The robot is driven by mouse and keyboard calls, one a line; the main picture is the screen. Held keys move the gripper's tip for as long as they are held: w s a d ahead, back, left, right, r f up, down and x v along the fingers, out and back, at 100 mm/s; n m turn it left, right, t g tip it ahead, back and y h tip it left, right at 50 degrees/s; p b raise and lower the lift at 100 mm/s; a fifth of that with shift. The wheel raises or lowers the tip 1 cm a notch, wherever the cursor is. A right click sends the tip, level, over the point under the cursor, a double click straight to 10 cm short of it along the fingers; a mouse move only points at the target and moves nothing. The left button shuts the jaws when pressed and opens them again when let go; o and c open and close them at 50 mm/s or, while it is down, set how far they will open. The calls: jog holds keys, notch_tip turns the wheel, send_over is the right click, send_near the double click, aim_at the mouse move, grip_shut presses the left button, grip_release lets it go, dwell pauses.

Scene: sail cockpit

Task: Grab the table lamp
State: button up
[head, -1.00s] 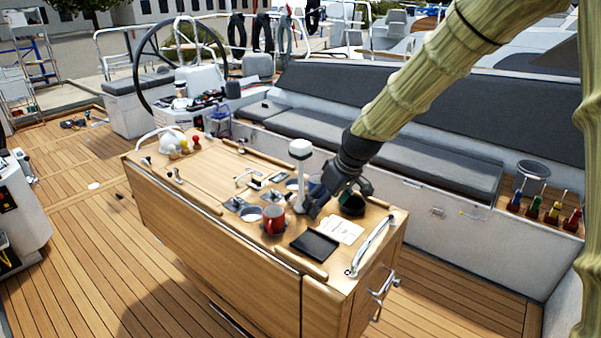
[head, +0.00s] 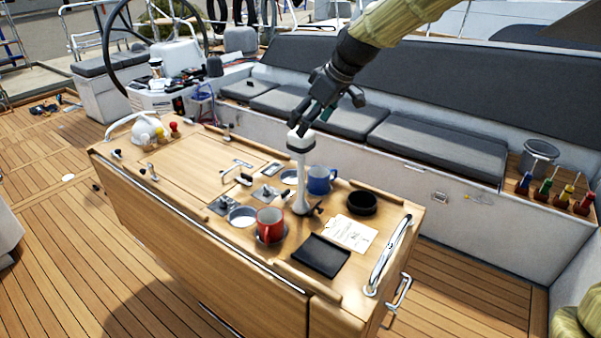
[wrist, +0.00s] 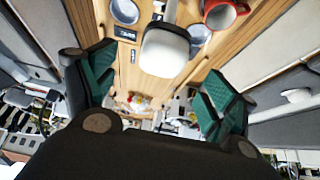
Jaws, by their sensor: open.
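The white table lamp (head: 301,172) stands upright on the wooden cockpit table (head: 190,170), with a slim stem and a rounded head. My gripper (head: 312,122) is open and empty above the lamp's head in the head view. In the wrist view the lamp's white head (wrist: 165,50) shows beyond and between the open green-padded fingers of my gripper (wrist: 155,85). I cannot tell whether a finger touches the lamp.
A red mug (head: 269,224) and a blue mug (head: 320,180) stand close to the lamp. A black bowl (head: 362,202), a paper (head: 352,233) and a black tablet (head: 319,256) lie to its right. Cushioned benches (head: 420,145) run behind the table.

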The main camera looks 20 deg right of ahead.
aim_at(302, 146)
jog(key=shift+s+p+x, duration=0.25)
jog(key=shift+p+x, duration=0.4)
jog(key=shift+x, duration=0.4)
jog(key=shift+p+x, duration=0.75)
jog(key=shift+x, duration=1.35)
jog(key=shift+d, duration=0.1)
grip_shut()
